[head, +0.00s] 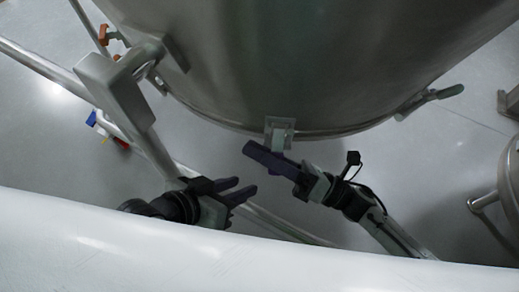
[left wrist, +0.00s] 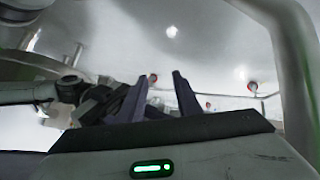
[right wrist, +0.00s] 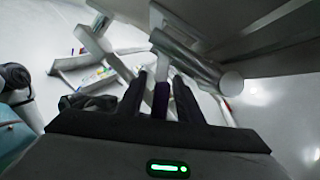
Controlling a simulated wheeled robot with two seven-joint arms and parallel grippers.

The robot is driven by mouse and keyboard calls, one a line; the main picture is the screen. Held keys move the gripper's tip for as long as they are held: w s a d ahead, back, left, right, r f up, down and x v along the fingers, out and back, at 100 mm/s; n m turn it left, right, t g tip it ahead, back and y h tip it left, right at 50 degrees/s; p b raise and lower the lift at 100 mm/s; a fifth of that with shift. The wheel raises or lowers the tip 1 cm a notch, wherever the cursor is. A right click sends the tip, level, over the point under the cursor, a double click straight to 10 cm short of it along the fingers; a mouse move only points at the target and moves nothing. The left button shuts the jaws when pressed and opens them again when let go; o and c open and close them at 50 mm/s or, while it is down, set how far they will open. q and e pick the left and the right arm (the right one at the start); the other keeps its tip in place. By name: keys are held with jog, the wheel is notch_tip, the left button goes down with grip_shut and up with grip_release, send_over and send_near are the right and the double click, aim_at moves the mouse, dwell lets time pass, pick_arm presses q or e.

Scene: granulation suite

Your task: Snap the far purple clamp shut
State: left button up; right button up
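A clamp with a metal bracket (head: 280,132) sits on the lower rim of the big steel vessel, in the middle of the head view. Its purple handle (right wrist: 160,98) shows in the right wrist view, between the fingers of my right gripper (right wrist: 161,92). Those fingers are apart, with a gap on each side of the handle. In the head view my right gripper (head: 272,161) is just below the bracket and hides most of the handle. My left gripper (head: 247,190) is open and empty, below and left of the right one.
The steel vessel (head: 300,60) fills the top. Another clamp (head: 430,101) is on its rim at right. A grey box (head: 115,92) on a post and a slanting rail (head: 45,60) stand at left. A white surface (head: 150,250) crosses the bottom. Floor between is open.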

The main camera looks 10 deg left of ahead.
grip_shut()
pick_arm(q)
jog(key=shift+r, duration=0.1)
